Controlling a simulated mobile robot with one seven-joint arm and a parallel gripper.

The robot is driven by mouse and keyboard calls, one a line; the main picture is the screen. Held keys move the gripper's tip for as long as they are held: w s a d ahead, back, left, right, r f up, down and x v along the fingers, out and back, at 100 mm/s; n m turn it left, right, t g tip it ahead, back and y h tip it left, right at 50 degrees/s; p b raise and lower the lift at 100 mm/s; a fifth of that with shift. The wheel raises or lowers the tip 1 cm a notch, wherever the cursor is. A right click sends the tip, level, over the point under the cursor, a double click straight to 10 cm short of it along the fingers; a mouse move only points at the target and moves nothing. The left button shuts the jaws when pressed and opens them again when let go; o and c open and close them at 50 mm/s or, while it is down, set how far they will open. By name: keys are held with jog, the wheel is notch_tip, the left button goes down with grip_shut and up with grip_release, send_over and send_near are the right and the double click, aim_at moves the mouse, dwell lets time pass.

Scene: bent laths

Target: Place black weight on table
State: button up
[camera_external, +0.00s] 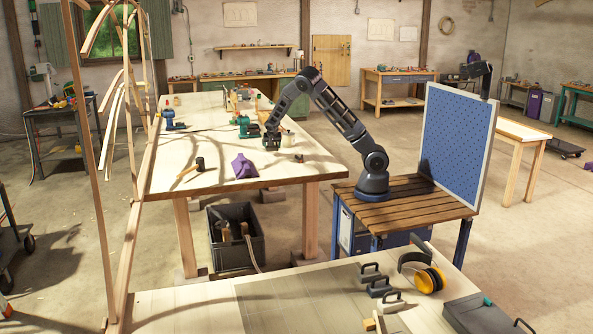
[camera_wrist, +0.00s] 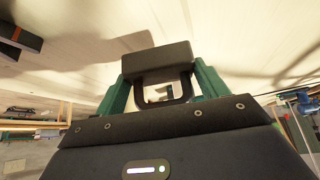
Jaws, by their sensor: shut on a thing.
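My gripper (camera_external: 271,140) is at the long light wooden table (camera_external: 315,172), over its right part. In the wrist view its green fingers (camera_wrist: 162,84) are shut on the black weight (camera_wrist: 157,57), a dark block with a looped handle between the fingers. The pale tabletop (camera_wrist: 75,60) fills the upper part of that view. In the external view the weight is small and merges with the dark gripper, so I cannot tell whether it touches the table.
A purple bag (camera_external: 244,167) and a mallet (camera_external: 194,170) lie on the table in front of my gripper. Several handled weights (camera_external: 380,288) and yellow earmuffs (camera_external: 427,278) lie on the foreground bench.

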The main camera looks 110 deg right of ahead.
aim_at(273, 149)
jog(key=shift+f, duration=1.9)
jog(key=shift+f, duration=0.15)
jog(key=o, duration=1.6)
jog(key=shift+c, duration=0.2)
